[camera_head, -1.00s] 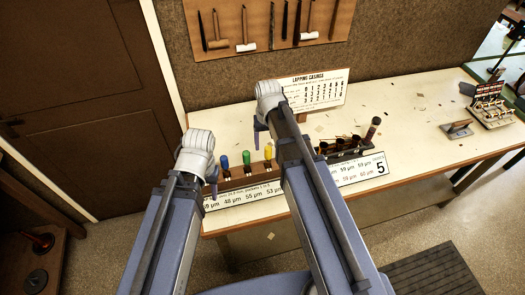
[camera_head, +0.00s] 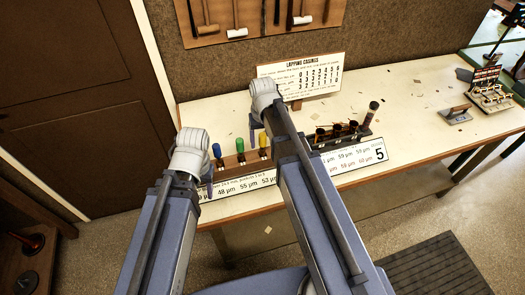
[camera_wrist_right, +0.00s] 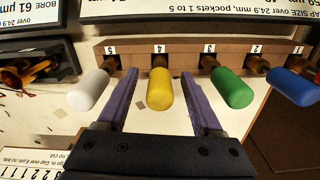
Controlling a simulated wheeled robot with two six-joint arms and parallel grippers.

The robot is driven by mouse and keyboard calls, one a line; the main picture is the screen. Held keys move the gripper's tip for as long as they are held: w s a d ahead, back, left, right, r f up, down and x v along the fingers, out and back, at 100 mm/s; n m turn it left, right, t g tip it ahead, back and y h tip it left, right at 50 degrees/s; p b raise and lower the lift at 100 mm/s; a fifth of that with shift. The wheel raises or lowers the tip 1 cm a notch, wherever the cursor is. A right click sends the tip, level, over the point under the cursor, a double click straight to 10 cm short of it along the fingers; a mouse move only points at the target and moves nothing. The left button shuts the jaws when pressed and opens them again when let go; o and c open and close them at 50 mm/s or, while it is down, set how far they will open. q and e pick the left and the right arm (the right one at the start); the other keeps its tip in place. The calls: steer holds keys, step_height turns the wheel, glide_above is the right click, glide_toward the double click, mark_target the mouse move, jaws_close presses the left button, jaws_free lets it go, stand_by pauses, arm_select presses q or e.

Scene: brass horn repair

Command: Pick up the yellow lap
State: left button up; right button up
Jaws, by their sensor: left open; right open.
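The yellow lap (camera_head: 263,140) stands in a wooden rack (camera_head: 236,164) on the bench, just left of my right forearm in the head view. In the right wrist view the yellow lap (camera_wrist_right: 160,90) sits at the slot marked 4. My right gripper (camera_wrist_right: 160,78) is open, with one purple finger on each side of the yellow lap and gaps between. In the head view my right gripper (camera_head: 254,130) is mostly hidden by its own arm. My left gripper (camera_head: 210,180) hangs at the left, in front of the rack, open.
A white lap (camera_wrist_right: 89,90) and a green lap (camera_wrist_right: 231,88) flank the yellow one, with a blue lap (camera_wrist_right: 290,87) further right. Brass casings (camera_head: 337,131) stand in a holder to the right. A placard (camera_head: 300,75) stands behind. The bench's right middle is mostly clear.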

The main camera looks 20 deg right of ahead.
mark_target(263, 149)
step_height(263, 149, down, 2)
steer(key=shift+f+b, duration=0.25)
steer(key=shift+b, duration=0.5)
steer(key=shift+r, duration=0.1)
jaws_close()
